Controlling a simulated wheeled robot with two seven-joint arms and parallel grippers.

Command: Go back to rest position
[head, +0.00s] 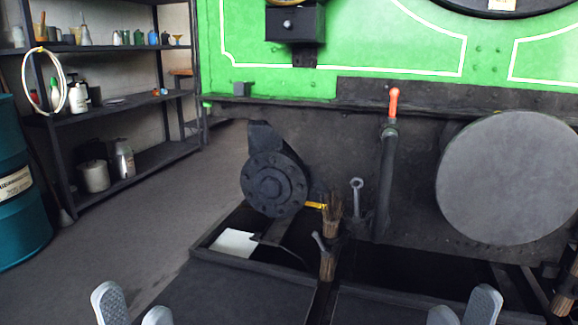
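My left gripper (132,305) shows at the bottom left edge of the head view. Its two grey fingers stand apart with nothing between them. My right gripper (463,308) shows at the bottom right edge. Its two grey fingers are also apart and nothing is seen between them. Both grippers appear in front of the dark trays and are clear of the tram. The rest of both arms is out of the picture.
The green steam tram (400,45) fills the back, with a red-tipped lever (393,102), a round grey disc (512,178) and a bolted black flange (273,187). Brushes (331,216) stand by the dark tray (240,285). Shelves (135,105) and a blue drum (15,190) stand left; floor between is clear.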

